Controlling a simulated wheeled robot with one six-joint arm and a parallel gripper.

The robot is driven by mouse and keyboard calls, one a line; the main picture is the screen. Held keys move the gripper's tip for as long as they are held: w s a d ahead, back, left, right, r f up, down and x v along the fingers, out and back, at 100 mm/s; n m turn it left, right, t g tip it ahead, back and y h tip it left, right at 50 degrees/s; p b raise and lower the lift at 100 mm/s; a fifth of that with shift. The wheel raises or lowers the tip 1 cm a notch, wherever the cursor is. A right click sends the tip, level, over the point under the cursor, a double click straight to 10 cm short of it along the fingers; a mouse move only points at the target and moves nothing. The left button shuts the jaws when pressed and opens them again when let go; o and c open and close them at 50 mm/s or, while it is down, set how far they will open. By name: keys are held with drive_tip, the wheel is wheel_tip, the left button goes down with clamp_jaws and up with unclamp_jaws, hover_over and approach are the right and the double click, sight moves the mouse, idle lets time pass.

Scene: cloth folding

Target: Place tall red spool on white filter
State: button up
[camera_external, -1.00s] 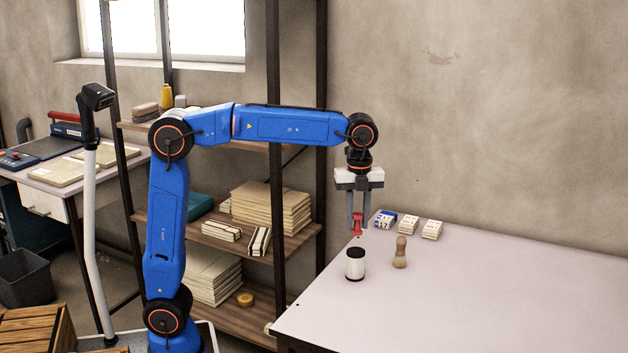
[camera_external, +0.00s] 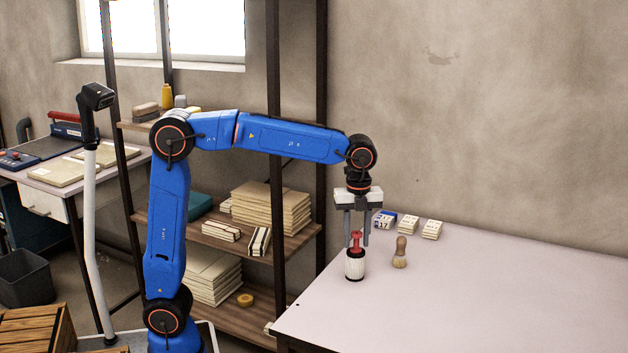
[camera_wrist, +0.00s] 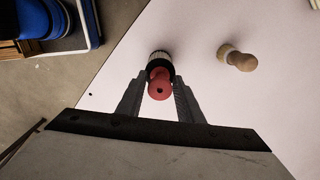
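The tall red spool (camera_external: 356,242) stands upright on top of the white filter (camera_external: 355,268), a white ribbed cylinder with dark ends near the table's left edge. In the wrist view the spool (camera_wrist: 160,86) is seen end-on, with the filter (camera_wrist: 159,58) partly hidden behind it. My gripper (camera_external: 356,234) points straight down above the filter. Its fingers are apart on either side of the spool; the wrist view shows a narrow gap between the gripper (camera_wrist: 161,80) fingers and the spool.
A wooden-handled brush (camera_external: 400,253) stands just right of the filter. Several small card stacks (camera_external: 432,229) lie at the table's back edge near the wall. The right side of the table (camera_external: 500,290) is clear. A shelf rack (camera_external: 273,150) stands left of the table.

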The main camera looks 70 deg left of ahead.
sight(357, 233)
drive_tip(key=shift+o, duration=0.5)
wheel_tip(357, 233, up, 12)
drive_tip(key=s+a+f+n+t, duration=0.1)
drive_tip(key=s+a+n, duration=0.3)
drive_tip(key=s+a, duration=0.3)
drive_tip(key=s+a+f+n+t, duration=0.2)
drive_tip(key=s+a+f+n, duration=0.2)
drive_tip(key=s+f+n, duration=0.4)
drive_tip(key=s+a+f+n+t, duration=0.1)
drive_tip(key=s+a+f+n, duration=0.4)
drive_tip(key=s, duration=1.3)
wheel_tip(357, 233, down, 8)
drive_tip(key=n, duration=0.3)
drive_tip(key=shift+s+a+t, duration=0.2)
drive_tip(key=shift+s+t, duration=0.15)
drive_tip(key=shift+t, duration=0.05)
drive_tip(key=shift+r, duration=0.15)
